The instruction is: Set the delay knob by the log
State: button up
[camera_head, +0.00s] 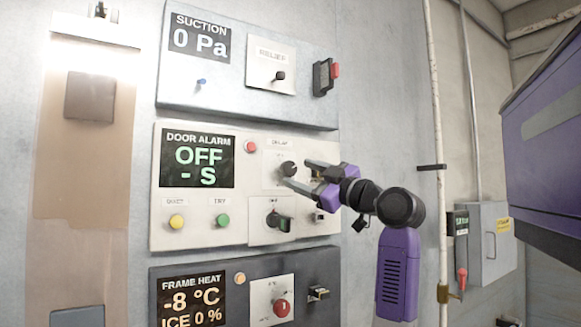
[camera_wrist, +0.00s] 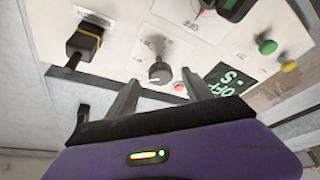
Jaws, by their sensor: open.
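The delay knob (camera_head: 289,169) is a dark round knob on a white plate, upper right on the white door alarm panel (camera_head: 240,215). It also shows in the wrist view (camera_wrist: 160,72), which sees the panel turned over. The door alarm display (camera_head: 198,160) reads "OFF" and "- S". My gripper (camera_head: 297,173) is open, its two fingers pointing at the knob. In the wrist view the fingertips lie short of the knob, one to each side; I cannot tell whether either touches it. No log can be made out in either view.
Below the delay knob is another dark knob with a green part (camera_head: 279,220). A red lamp (camera_head: 251,146), a yellow button (camera_head: 177,222) and a green button (camera_head: 223,221) sit on the same panel. The suction panel (camera_head: 245,75) is above, the frame heat panel (camera_head: 245,290) below. A pipe (camera_head: 435,130) runs at right.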

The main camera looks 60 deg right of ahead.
aim_at(293, 171)
jog(key=p+x, duration=0.1)
jog(key=x, duration=0.4)
jog(key=shift+p, duration=0.3)
grip_shut()
